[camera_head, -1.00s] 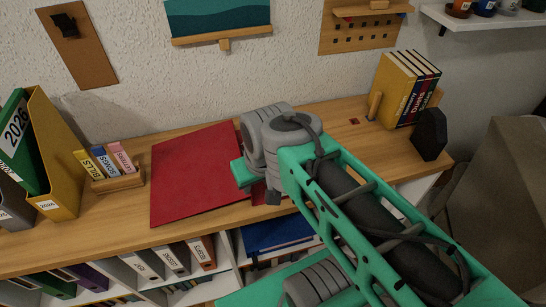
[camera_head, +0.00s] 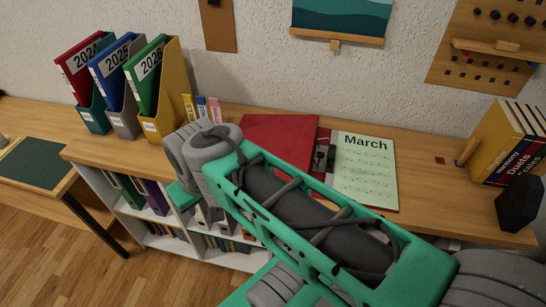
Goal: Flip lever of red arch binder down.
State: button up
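The red arch binder (camera_head: 288,128) lies open on the wooden desk. Its plain red cover is on the left. The metal lever mechanism (camera_head: 324,152) shows as a small, dark strip in the middle, too small to tell the lever's position. A pale green sheet headed "March" (camera_head: 364,168) lies on its right side. My arm hides the binder's front part. My gripper (camera_head: 184,196) is at the arm's far end, left of the binder and in front of the desk edge. Its fingers are mostly hidden, and I cannot see whether they are open.
Magazine files labelled 2024 (camera_head: 82,75), 2025 (camera_head: 118,85) and 2026 (camera_head: 160,105) stand on the desk at left, beside small booklets (camera_head: 207,108). Books (camera_head: 505,145) and a dark speaker-like block (camera_head: 518,203) stand at right. Shelves with binders (camera_head: 150,197) sit below the desk.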

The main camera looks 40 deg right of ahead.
aim_at(320, 155)
jog(key=u, duration=1.35)
jog(key=i, duration=3.5)
jog(key=z, duration=5.35)
jog(key=i, duration=0.5)
jog(key=u, duration=0.15)
